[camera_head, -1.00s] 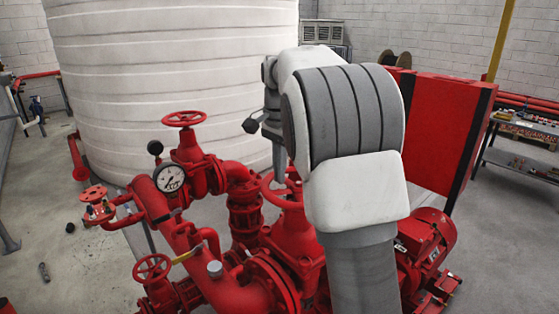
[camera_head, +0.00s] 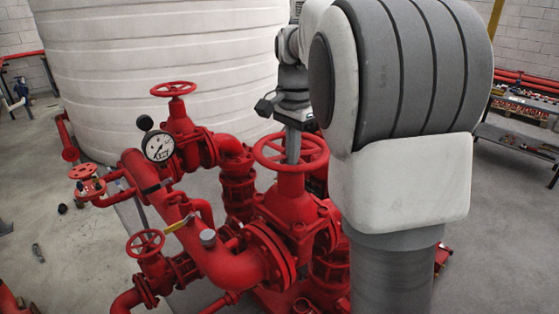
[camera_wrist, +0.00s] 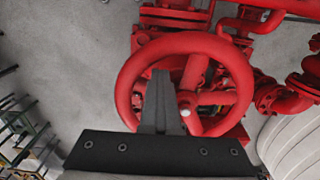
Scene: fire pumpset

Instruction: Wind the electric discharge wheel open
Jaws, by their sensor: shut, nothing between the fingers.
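A red handwheel (camera_head: 318,145) sits on a large red valve in the middle of the head view, partly behind my arm. In the wrist view the same wheel (camera_wrist: 125,85) fills the centre, with its spokes and pale hub nut showing. My gripper (camera_head: 293,160) points down at this wheel. In the wrist view my gripper (camera_wrist: 160,73) is shut and empty, its fingers overlapping the wheel's opening beside the hub. I cannot tell whether the fingers touch a spoke or the rim. No label shows which wheel is the electric discharge one.
Other red handwheels stand at the upper left (camera_head: 173,89), far left (camera_head: 87,172) and lower left (camera_head: 146,243). A pressure gauge (camera_head: 158,146) and red pipes crowd the left side. A large white tank (camera_head: 150,50) stands behind. A workbench (camera_head: 515,140) is at right.

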